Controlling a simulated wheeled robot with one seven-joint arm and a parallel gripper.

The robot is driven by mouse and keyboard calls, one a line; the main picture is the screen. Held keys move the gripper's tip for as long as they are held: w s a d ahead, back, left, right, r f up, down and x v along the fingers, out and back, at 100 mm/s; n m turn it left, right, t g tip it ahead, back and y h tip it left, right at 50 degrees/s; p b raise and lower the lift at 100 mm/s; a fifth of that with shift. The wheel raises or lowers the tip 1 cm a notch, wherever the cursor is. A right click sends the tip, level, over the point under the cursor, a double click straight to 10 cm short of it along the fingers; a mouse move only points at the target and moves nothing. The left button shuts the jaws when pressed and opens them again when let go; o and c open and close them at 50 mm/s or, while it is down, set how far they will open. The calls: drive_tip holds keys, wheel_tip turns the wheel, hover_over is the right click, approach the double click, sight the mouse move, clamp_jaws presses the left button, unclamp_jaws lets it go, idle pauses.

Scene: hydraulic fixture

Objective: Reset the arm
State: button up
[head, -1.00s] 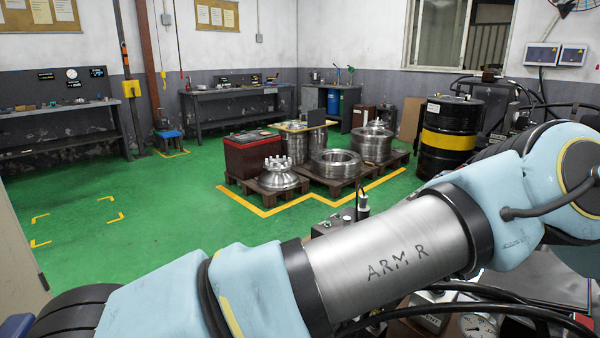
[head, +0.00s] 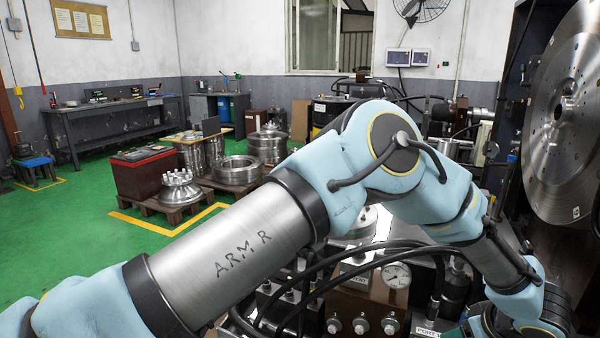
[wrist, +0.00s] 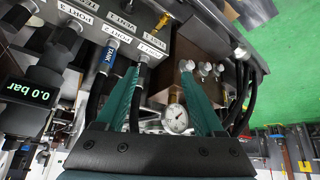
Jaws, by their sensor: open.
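My arm, marked ARM R, crosses the head view from lower left, bends at a high elbow and comes down at lower right. In the wrist view my gripper (wrist: 160,72) has two teal fingers spread apart, with no object visibly held between them. Beyond the fingers is a hydraulic block (wrist: 185,42) with labels for ports, vent and tank, with hoses attached. A round pressure gauge (wrist: 176,119) shows between the fingers. Whether the fingers touch the hoses or fittings cannot be told.
A digital readout (wrist: 30,92) shows 0.0 bar. In the head view a brown panel (head: 350,303) carries numbered knobs and a gauge (head: 396,275), with black hoses close to my arm. A large steel disc (head: 568,110) stands at right. Green floor (head: 85,215) is open at left.

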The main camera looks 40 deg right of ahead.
drive_tip(key=w+r+h, duration=0.1)
drive_tip(key=w+r, duration=0.3)
drive_tip(key=w, duration=0.4)
drive_tip(key=w+d+r+h, duration=0.1)
drive_tip(key=w+r, duration=0.2)
drive_tip(key=w, duration=0.6)
drive_tip(key=w+r+h, duration=0.1)
drive_tip(key=w+r, duration=0.3)
drive_tip(key=w, duration=0.4)
drive_tip(key=w+a+r, duration=0.3)
drive_tip(key=w+a, duration=0.5)
drive_tip(key=w, duration=0.1)
drive_tip(key=w+a+r, duration=0.3)
drive_tip(key=w+a, duration=0.5)
drive_tip(key=w, duration=0.1)
drive_tip(key=w+a+r+n+y, duration=0.1)
drive_tip(key=w+a+n+y, duration=0.2)
drive_tip(key=a, duration=2)
drive_tip(key=s+a+n+g+y, duration=0.1)
drive_tip(key=s+a, duration=0.3)
drive_tip(key=a, duration=0.8)
drive_tip(key=s+a+g+y, duration=0.2)
drive_tip(key=s+a, duration=0.3)
drive_tip(key=a, duration=0.7)
drive_tip(key=shift+a+n+g, duration=0.3)
drive_tip(key=shift+a+n, duration=0.1)
